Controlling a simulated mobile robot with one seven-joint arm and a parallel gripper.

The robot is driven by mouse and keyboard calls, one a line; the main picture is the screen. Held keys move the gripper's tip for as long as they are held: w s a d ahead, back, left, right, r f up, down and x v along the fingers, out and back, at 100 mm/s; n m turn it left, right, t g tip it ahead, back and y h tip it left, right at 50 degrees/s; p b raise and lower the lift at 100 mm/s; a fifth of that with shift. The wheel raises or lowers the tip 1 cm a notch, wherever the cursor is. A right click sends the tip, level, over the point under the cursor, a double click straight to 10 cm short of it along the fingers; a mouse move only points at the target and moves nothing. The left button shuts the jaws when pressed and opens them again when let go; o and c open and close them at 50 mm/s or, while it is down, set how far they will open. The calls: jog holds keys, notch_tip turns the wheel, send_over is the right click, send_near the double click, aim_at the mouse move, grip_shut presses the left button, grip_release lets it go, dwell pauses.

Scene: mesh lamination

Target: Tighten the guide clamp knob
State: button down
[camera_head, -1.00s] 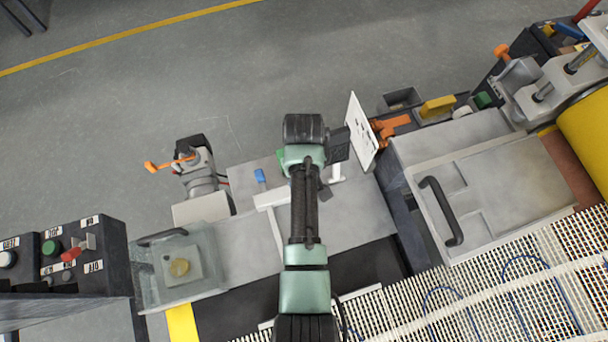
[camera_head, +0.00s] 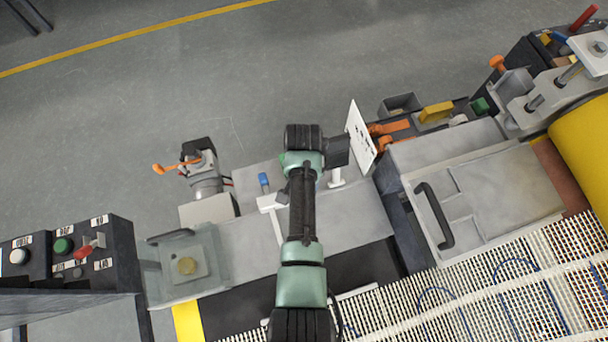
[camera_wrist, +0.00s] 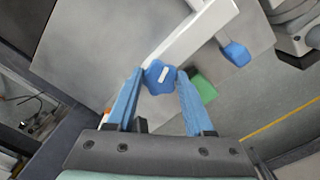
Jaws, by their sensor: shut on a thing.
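The guide clamp knob (camera_wrist: 158,84) is blue and lobed, with a white mark on top. It shows in the wrist view at the side of a pale guide bar (camera_wrist: 190,38). My gripper (camera_wrist: 160,76) has its two blue fingers closed on the knob, one on each side. In the head view my arm hides the knob and the fingertips. The guide bar (camera_head: 271,203) shows there on the grey table, left of my arm.
A blue piece (camera_head: 263,180) sits at the guide bar's far end. A green piece (camera_wrist: 203,88) lies close to my right finger. A white sign plate (camera_head: 360,138) stands right beside my wrist. A control panel (camera_head: 75,255) is at the left, white mesh (camera_head: 450,290) at the lower right.

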jog(key=shift+w+m+p, duration=0.15)
jog(key=shift+m+p, duration=0.15)
jog(key=shift+m, duration=1.8)
jog(key=shift+c, duration=1.4)
grip_release()
notch_tip(320, 180, up, 13)
jog(key=b, duration=0.1)
jog(key=shift+b, duration=0.3)
